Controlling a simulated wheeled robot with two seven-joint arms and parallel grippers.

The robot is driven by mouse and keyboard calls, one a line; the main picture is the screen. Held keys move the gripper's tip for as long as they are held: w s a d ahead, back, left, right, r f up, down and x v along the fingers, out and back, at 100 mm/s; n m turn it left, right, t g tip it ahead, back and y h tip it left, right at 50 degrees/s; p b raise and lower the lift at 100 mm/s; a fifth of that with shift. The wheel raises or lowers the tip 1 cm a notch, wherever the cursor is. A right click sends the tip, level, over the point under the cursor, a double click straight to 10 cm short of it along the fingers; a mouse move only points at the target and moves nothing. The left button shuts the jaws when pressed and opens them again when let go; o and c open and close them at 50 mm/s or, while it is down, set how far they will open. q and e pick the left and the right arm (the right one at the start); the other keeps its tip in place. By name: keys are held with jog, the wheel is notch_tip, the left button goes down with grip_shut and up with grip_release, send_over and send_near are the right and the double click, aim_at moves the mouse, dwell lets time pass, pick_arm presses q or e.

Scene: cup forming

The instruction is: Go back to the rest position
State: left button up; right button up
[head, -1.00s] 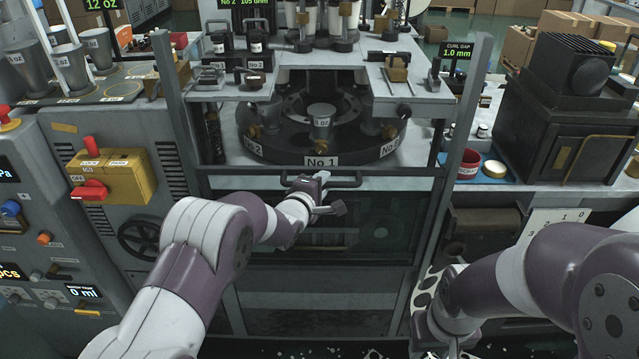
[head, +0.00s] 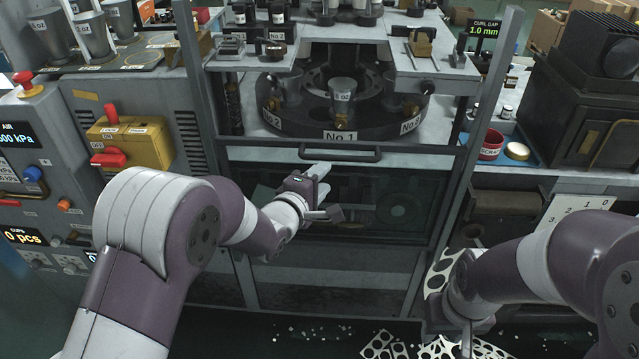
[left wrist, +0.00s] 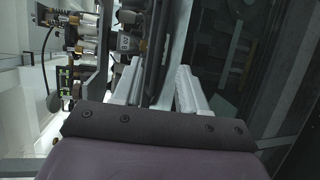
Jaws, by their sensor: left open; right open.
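My left gripper (head: 320,180) is in front of the dark glazed guard of the forming machine, below the guard's black bar handle (head: 340,154). My right gripper (head: 466,338) hangs low at the right, pointing down, below my right wrist. Its fingers are small and partly hidden there, and I see nothing held in it.
The guard frame's right post (head: 478,150) stands between my arms. Behind the guard is a turntable (head: 300,128) with metal cups. A yellow switch box (head: 130,142) is at the left. Punched scrap sheets (head: 385,346) lie on the dark floor.

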pick_arm(q)
jog(key=shift+s, duration=0.25)
jog(key=s+a+f+m+g+y, duration=0.5)
jog(key=s+a+f+m+g, duration=0.25)
jog(key=s+f+m, duration=0.3)
jog(key=s+a+r+m+g+p, duration=0.1)
jog(key=s+a+r+m+g, duration=0.1)
jog(key=s, duration=0.6)
jog(key=s+a+r+m+g+y+p, duration=0.1)
jog(key=s+a+m+g, duration=0.1)
jog(key=s, duration=0.5)
jog(key=shift+s+a+r+g, duration=0.35)
jog(key=shift+a+g, duration=0.5)
jog(key=shift+a, duration=0.4)
